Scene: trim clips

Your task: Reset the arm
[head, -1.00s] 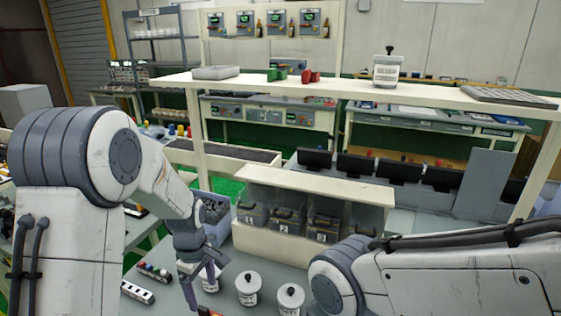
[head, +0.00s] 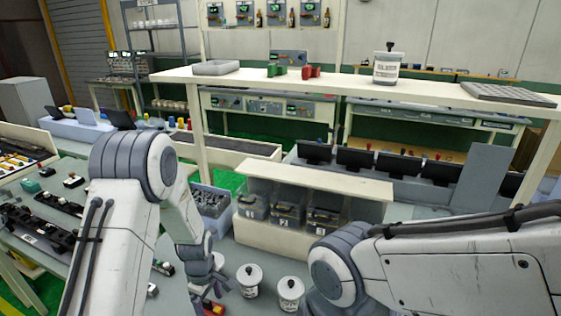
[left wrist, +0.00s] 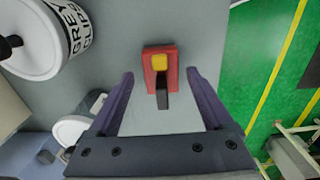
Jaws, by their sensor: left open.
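My left gripper (head: 212,292) hangs low over the grey table at the bottom of the head view. In the left wrist view its two purple-grey fingers (left wrist: 160,76) are spread apart with nothing gripped. A small red piece with a yellow block and a black lever (left wrist: 162,66) lies on the table, seen between the fingertips; it also shows at the bottom edge of the head view (head: 213,308). My right arm (head: 450,265) crosses the lower right of the head view. Its gripper is out of view.
White lidded canisters stand right of my left gripper (head: 249,281) (head: 290,293); one reads GREY CLIPS in the left wrist view (left wrist: 40,40). A cream rack of numbered bins (head: 260,238) and a blue-grey crate (head: 228,212) stand behind. A raised shelf (head: 350,84) spans above.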

